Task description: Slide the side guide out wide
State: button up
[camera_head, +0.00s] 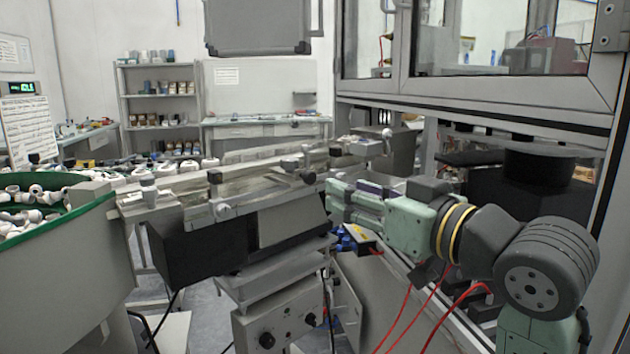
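The side guide (262,190) appears to be the long metal rail along the top of the linear feeder (285,222), in the middle of the head view. Dark round knobs and clamp blocks (290,164) sit along it. I cannot tell exactly where the guide ends and the feeder track begins. My gripper (331,201), pale green, comes in from the right and points left. Its fingertips are close to the right end of the feeder, near the rail. Contact is not clear. The gap between the fingers is too small to judge, and nothing shows clearly held.
A control box with knobs (285,325) is below the feeder. A framed glass enclosure (480,95) stands close behind my arm at right. Red cables hang under my arm.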

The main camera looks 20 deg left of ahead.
aim_at(312, 177)
jog(key=p+x, duration=0.1)
jog(key=x, duration=0.8)
jog(key=shift+w+a+p, duration=0.15)
jog(key=shift+a+p, duration=0.15)
jog(key=shift+p, duration=0.05)
grip_shut()
dwell(0.4)
